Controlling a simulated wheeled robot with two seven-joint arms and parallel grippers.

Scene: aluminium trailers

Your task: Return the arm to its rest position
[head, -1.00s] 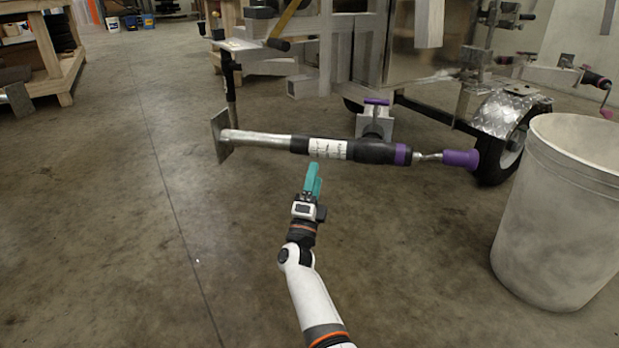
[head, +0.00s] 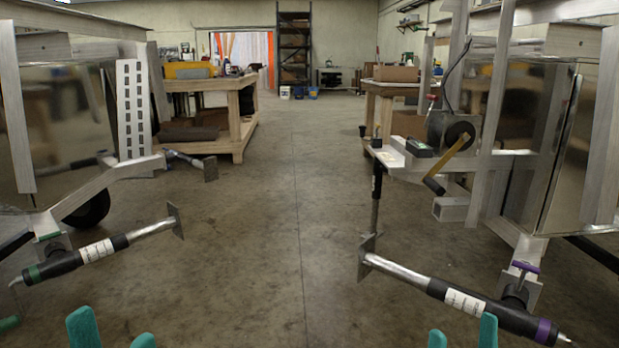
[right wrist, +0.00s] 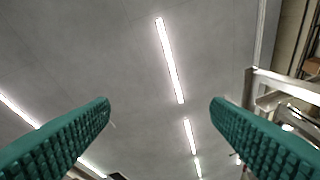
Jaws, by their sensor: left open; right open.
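My left gripper (head: 112,334) shows at the bottom left edge of the head view. Its two teal fingertips stand apart with nothing between them. My right gripper (head: 462,336) shows at the bottom edge right of centre, also open and empty. In the right wrist view its ribbed green fingers (right wrist: 160,108) are spread wide and point up towards the ceiling lights. The arms behind both grippers are out of the head view. The right gripper's tips appear just below the purple-banded trailer jack (head: 465,300) in the picture; I cannot tell the gap.
A trailer with a green-banded jack (head: 95,250) stands at the left. Another trailer (head: 560,150) with a hand winch (head: 452,135) stands at the right. Bare concrete floor (head: 290,220) runs between them to wooden workbenches (head: 235,125) and a dark shelf (head: 294,55) further back.

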